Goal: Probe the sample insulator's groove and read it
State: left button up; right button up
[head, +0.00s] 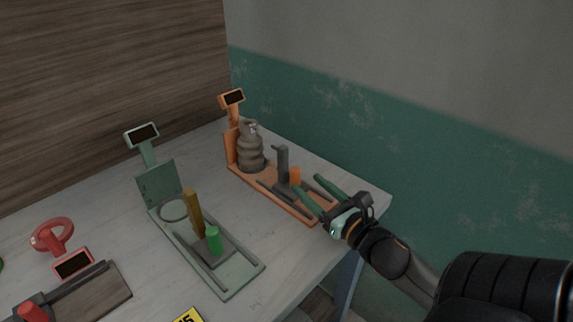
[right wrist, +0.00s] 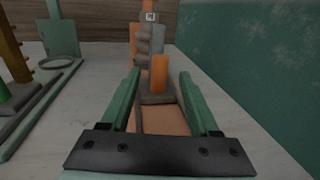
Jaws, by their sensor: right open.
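The sample insulator (head: 250,150) is a grey-brown ribbed piece standing upright at the back of an orange gauge stand (head: 300,211). A dark grey probe post (head: 282,162) and an orange handle (head: 295,176) stand on a slide in front of it. A gap shows between the post and the insulator in the head view. My right gripper (head: 318,194) is open at the stand's front end. In the right wrist view, the orange handle (right wrist: 160,74) is between and beyond the open green fingers, with the insulator (right wrist: 143,42) partly hidden behind it. My left gripper is not visible.
A green gauge stand (head: 239,281) with a brown toothed post (head: 193,212) and green handle (head: 213,240) is to the left. A red-handled device (head: 33,311) is at lower left. The green wall (head: 330,105) is close on the right.

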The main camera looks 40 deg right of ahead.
aim_at(288, 181)
jog(key=w, duration=0.6)
jog(key=w+d, duration=0.1)
jog(key=w, duration=0.2)
jog(key=shift+w, duration=0.1)
jog(key=shift+c, duration=0.3)
jog(key=c, duration=0.9)
jog(key=shift+d, duration=0.1)
grip_shut()
jog(key=shift+d, duration=0.1)
